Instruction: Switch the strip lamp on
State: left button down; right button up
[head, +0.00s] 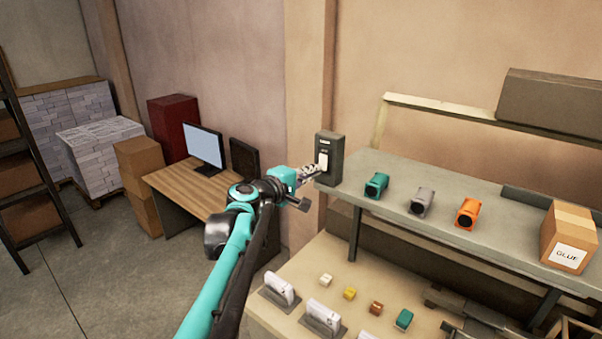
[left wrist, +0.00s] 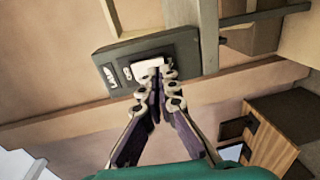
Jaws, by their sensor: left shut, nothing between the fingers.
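A dark grey switch box (head: 329,145) with a white rocker (head: 323,160) is at the wall post, by the left end of the grey shelf. In the left wrist view the box (left wrist: 186,55) appears tilted, with a label that seems to read LAMP (left wrist: 110,77) and the white rocker (left wrist: 146,69). My left gripper (head: 314,171) is shut and empty, its fingertips (left wrist: 160,74) at the rocker and partly covering it. I cannot tell whether they touch. The rocker's position is unclear. I cannot make out the strip lamp itself. My right gripper is out of view.
The grey shelf (head: 400,232) holds teal, grey and orange cylinder-like parts and a GLUE box (head: 568,237). A lower bench (head: 285,312) holds small blocks and white items in holders. A desk with a monitor (head: 203,146) stands at the left.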

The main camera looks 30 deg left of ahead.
pick_arm(q)
jog(key=shift+w+f, duration=0.1)
jog(key=shift+w, duration=0.55)
jog(key=shift+w+d+f+b, duration=0.1)
jog(key=shift+w+f+b, duration=0.05)
jog(key=shift+w+b, duration=0.15)
